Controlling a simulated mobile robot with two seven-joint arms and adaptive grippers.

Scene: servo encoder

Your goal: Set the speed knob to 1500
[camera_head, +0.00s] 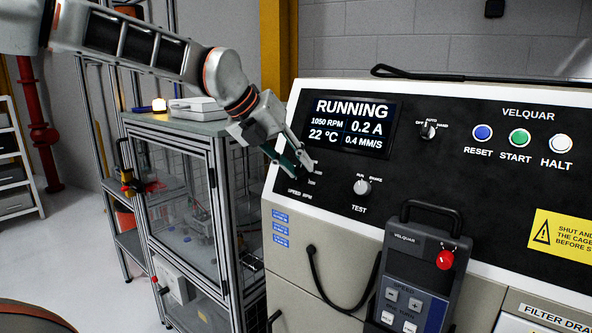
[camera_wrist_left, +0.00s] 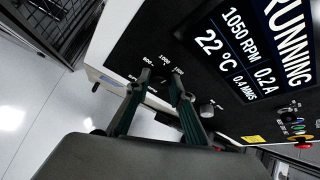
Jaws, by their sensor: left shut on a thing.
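The speed knob (camera_wrist_left: 158,84) is on the black panel (camera_wrist_left: 122,48), mostly hidden between the fingers of my left gripper (camera_wrist_left: 161,77) in the left wrist view. Small scale numbers, including 600 and 1000, are printed around it. In the head view my left gripper (camera_head: 302,168) reaches down from the upper left, shut on the knob above the SPEED RPM label (camera_head: 300,194). The knob's pointer is hidden. The display (camera_head: 348,127) reads RUNNING, 1050 RPM, 0.2 A, 22 °C and 0.4 MM/S. My right gripper is not in view.
A TEST switch (camera_head: 362,187) sits close right of the gripper. A hand pendant (camera_head: 415,265) stands out before the panel. Reset (camera_head: 482,132), start (camera_head: 519,138) and halt (camera_head: 560,144) buttons are at the upper right. A framed cage (camera_head: 180,195) stands left.

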